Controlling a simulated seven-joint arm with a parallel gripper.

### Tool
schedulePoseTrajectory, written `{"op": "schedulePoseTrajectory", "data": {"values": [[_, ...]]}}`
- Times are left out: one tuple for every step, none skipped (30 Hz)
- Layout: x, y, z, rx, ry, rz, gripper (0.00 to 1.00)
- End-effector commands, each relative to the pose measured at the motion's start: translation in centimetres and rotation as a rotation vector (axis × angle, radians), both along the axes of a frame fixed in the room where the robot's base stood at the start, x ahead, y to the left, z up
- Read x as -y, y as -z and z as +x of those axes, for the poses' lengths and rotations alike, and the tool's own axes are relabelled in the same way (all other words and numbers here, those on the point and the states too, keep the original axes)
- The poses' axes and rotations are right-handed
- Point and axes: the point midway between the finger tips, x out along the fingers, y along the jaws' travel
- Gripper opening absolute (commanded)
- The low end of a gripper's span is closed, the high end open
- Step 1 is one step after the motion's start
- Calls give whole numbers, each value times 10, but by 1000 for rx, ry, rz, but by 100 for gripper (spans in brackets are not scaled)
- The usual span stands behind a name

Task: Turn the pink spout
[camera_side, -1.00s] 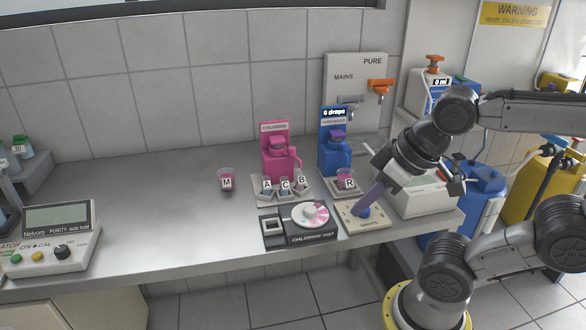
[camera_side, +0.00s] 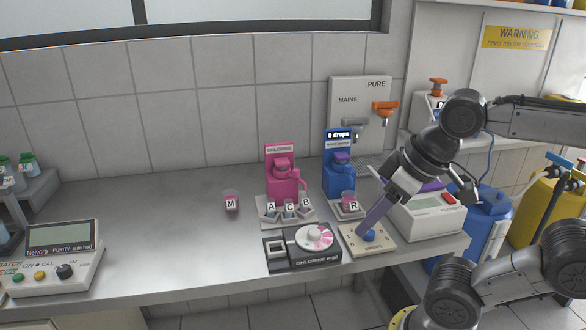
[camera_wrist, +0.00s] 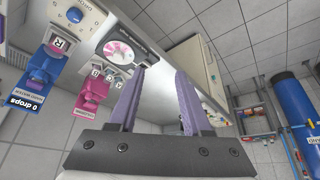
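The pink dispenser (camera_side: 283,182), labelled CHLORINE, stands on the bench against the back wall, with its pink spout part (camera_side: 283,163) near the top. It also shows in the wrist view (camera_wrist: 91,90), left of my fingers. My gripper (camera_side: 363,227) has purple fingers pointing down, by the blue knob of the plate at the bench's front right, well right of the pink dispenser. In the wrist view the fingers (camera_wrist: 161,73) stand apart with nothing between them.
Cups A, C and B (camera_side: 290,208) stand in a tray before the pink dispenser. Cup M (camera_side: 231,201) is to the left, cup R (camera_side: 350,201) before the blue dispenser (camera_side: 336,178). The chlorine meter (camera_side: 303,262) and blue knob (camera_side: 369,236) lie in front. The bench's left middle is clear.

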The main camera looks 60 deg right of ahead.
Motion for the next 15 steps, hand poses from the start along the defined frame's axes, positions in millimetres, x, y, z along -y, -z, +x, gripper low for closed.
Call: {"op": "schedulePoseTrajectory", "data": {"values": [[0, -17, 8, 0, 3, 0, 56], [1, -28, 13, -4, 8, 0, 56], [3, -41, 20, -13, 15, 1, 56], [4, -52, 27, -20, 22, 1, 56], [6, -61, 33, -28, 31, 1, 56], [9, -74, 43, -41, 43, 1, 56], [11, -83, 51, -49, 53, 2, 56], [14, -92, 59, -60, 63, 2, 56], [18, -103, 71, -76, 79, 3, 56], [21, -111, 80, -87, 90, 5, 56], [25, -118, 89, -99, 103, 6, 56], [31, -126, 102, -115, 120, 8, 56], [36, -132, 112, -126, 131, 9, 56], [41, -137, 122, -137, 145, 11, 56], [48, -142, 135, -153, 162, 13, 56]]}}
